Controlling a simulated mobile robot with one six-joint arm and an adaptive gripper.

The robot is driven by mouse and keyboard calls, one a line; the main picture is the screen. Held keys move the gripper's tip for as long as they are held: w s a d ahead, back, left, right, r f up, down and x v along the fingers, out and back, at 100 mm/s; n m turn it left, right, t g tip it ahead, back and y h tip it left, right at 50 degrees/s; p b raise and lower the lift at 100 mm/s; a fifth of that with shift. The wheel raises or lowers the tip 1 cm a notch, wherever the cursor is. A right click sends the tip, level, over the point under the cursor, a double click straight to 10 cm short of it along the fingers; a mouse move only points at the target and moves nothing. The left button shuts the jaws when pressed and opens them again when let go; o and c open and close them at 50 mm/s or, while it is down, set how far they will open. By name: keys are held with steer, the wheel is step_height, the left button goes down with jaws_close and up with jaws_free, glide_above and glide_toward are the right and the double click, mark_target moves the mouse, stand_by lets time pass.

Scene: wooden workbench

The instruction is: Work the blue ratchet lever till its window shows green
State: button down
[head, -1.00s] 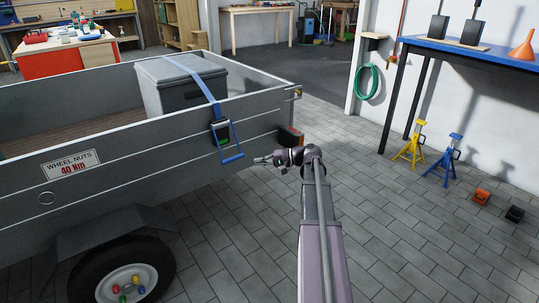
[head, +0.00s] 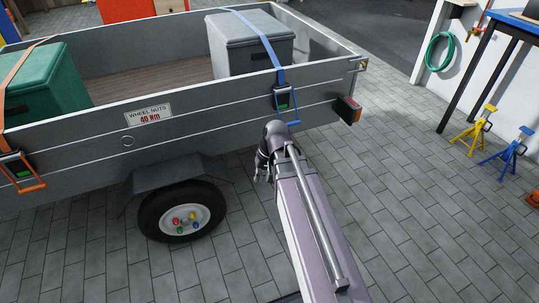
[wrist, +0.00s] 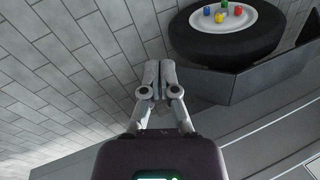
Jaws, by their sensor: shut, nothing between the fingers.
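The blue ratchet (head: 282,101) hangs on the trailer's grey side wall, on a blue strap (head: 262,38) over a grey box. A small green patch shows on its dark body. Its blue lever (head: 294,123) sticks out at the bottom, partly close behind my arm in the picture. My gripper (head: 262,177) is below and left of the ratchet, apart from it, pointing down. In the wrist view my gripper (wrist: 158,70) has its fingers together with nothing between them. The ratchet is not in the wrist view.
The trailer wheel (head: 181,213) with coloured nuts is left of my gripper, under a fender (head: 165,172). An orange ratchet (head: 20,172) on an orange strap holds a green box (head: 55,88) at the left. Paved floor to the right is free before the jack stands (head: 475,130).

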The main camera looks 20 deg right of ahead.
steer(key=s+h, duration=0.1)
steer(key=s+a+r+n+h+p, duration=0.1)
steer(key=s, duration=0.1)
steer(key=s+a+r+n+h+p, duration=0.1)
steer(key=shift+s+a+r+g, duration=0.1)
steer(key=shift+s+a+g, duration=0.1)
steer(key=shift+s+g, duration=0.15)
steer(key=shift+s, duration=0.15)
